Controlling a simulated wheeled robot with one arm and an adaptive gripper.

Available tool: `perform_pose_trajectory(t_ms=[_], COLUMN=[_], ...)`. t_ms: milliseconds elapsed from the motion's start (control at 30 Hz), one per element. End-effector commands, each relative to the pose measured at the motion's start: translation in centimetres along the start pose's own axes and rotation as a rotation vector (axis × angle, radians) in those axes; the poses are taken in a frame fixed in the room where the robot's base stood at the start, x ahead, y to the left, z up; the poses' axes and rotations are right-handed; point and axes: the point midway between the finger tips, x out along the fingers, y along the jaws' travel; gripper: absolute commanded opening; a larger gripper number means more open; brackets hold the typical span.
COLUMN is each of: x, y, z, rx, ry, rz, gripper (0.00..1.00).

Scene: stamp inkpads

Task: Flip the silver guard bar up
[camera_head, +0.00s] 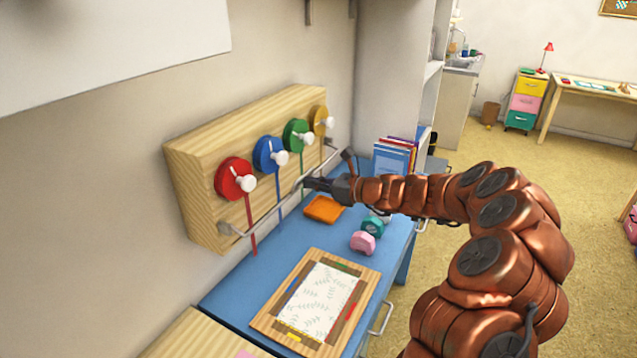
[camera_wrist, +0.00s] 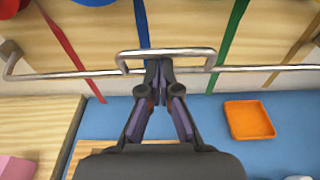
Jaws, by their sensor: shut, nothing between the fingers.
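The silver guard bar (camera_head: 283,198) runs along the lower front of a wooden board (camera_head: 197,190) on the wall, below the colored discs. In the wrist view the bar (camera_wrist: 70,74) crosses the picture, with a raised handle loop (camera_wrist: 166,51) at its middle. My gripper (camera_head: 308,184) is at the bar's middle, its fingers shut. In the wrist view my fingertips (camera_wrist: 158,66) meet just below the top of the loop, between its two sides. I cannot tell whether they touch the bar.
Red (camera_head: 232,178), blue (camera_head: 266,153), green (camera_head: 296,134) and yellow (camera_head: 320,120) discs with white knobs are on the board. Below, a blue desk (camera_head: 236,284) holds an orange pad (camera_head: 323,209), pink (camera_head: 362,243) and green (camera_head: 373,226) stamps and a framed sheet (camera_head: 318,299). Books (camera_head: 392,157) stand behind.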

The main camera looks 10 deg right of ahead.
Motion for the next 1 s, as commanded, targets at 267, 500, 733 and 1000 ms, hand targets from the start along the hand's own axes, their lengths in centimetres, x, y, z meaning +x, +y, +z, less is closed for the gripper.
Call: perform_pose_trajectory(t_ms=[267, 500, 733, 1000], x=[-0.1, -0.1, -0.1, -0.8], y=[0.1, 0.2, 0.2, -0.1], z=[3.1, 3.7, 4.0, 2.1], rx=[-0.011, -0.017, -0.020, -0.020], ry=[-0.037, -0.044, -0.047, -0.037], rz=[0.003, 0.007, 0.006, 0.005], gripper=[0.00, 0.00, 0.00, 0.00])
